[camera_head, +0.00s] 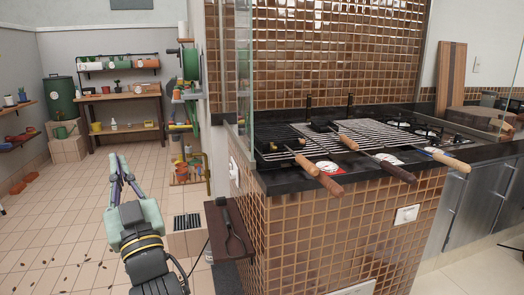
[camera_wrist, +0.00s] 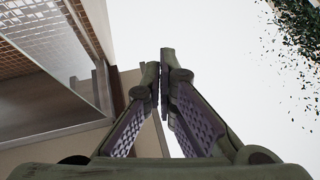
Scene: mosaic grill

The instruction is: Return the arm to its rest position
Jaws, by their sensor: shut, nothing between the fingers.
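My gripper (camera_head: 114,158) shows at the left of centre in the head view, raised in front of the tiled floor and pointing up and away from my body. It is left of the grill counter and apart from it. In the wrist view the gripper (camera_wrist: 161,68) has its two fingertips together with nothing between them. My arm runs down from it to the bottom edge of the head view.
A workbench (camera_head: 120,97) stands at the back. The floor (camera_head: 60,220) at left is mostly clear.

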